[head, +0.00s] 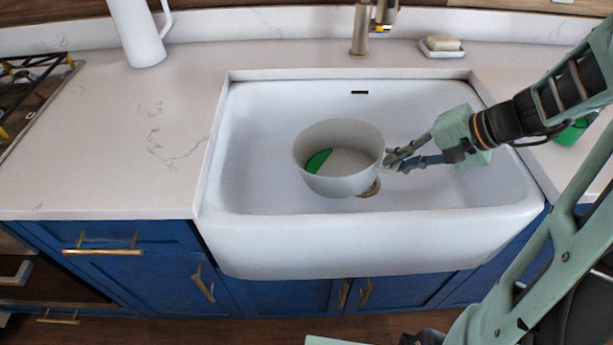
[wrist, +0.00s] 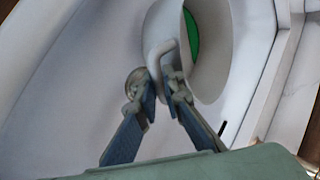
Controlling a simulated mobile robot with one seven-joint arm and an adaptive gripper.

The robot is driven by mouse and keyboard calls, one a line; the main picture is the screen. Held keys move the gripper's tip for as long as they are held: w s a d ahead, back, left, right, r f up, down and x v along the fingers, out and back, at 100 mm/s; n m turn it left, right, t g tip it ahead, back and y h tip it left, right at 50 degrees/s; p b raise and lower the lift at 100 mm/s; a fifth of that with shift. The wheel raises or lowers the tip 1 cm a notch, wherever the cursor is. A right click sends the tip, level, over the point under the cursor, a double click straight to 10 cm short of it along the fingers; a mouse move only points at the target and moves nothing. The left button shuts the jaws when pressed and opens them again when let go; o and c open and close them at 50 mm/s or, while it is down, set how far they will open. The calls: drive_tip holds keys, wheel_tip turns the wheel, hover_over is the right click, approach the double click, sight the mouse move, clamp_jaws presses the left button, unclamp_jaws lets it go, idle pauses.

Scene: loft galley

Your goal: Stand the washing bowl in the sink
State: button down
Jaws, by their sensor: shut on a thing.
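The washing bowl (head: 325,185) is pale grey-white and round, with a green patch (head: 318,160) inside it. In the head view it is upright within the outline of the white sink (head: 260,130), over the drain (head: 372,188), which it partly hides. I cannot tell whether its base touches the sink floor. My gripper (head: 388,162) comes in from the right and is shut on the bowl's handle at its right side. In the wrist view the fingers (wrist: 163,92) close around the handle (wrist: 158,58), and the bowl (wrist: 212,55) is beyond them.
A brass tap (head: 361,30) stands behind the sink, with a soap dish (head: 441,49) to its right. A white jug (head: 137,35) stands at the back left. A green thing (head: 572,132) is on the right counter, partly hidden by my arm. The left counter (head: 120,140) is mostly clear.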

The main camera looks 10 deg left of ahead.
drive_tip(key=shift+s+a+f+m+t+b, duration=0.25)
drive_tip(key=shift+f+b, duration=0.3)
drive_tip(key=shift+b, duration=0.45)
drive_tip(key=shift+s+a+f+m+t+b, duration=0.15)
drive_tip(key=shift+a+f+m+t+b, duration=0.25)
drive_tip(key=shift+b, duration=0.55)
drive_tip(key=shift+s+a+f+m+t+b, duration=0.1)
drive_tip(key=shift+s+f+m+b, duration=0.15)
drive_tip(key=shift+f+b, duration=0.6)
drive_tip(key=shift+a+r+b, duration=0.1)
drive_tip(key=shift+a+b, duration=0.1)
drive_tip(key=shift+b, duration=0.55)
wheel_tip(320, 180, up, 5)
drive_tip(key=t+y, duration=0.1)
drive_tip(key=t, duration=0.1)
hover_over(356, 158)
drive_tip(key=a, duration=0.2)
drive_tip(key=shift+m+g+y, duration=0.3)
drive_tip(key=shift+g, duration=0.05)
drive_tip(key=f+b, duration=0.1)
drive_tip(key=f, duration=0.3)
drive_tip(key=f+b, duration=0.1)
drive_tip(key=f, duration=0.3)
drive_tip(key=w+f+b, duration=0.1)
drive_tip(key=f, duration=0.3)
drive_tip(key=shift+w+f, duration=0.1)
drive_tip(key=shift+f, duration=0.15)
drive_tip(key=shift+f+b, duration=1.1)
drive_tip(key=shift+f, duration=1.7)
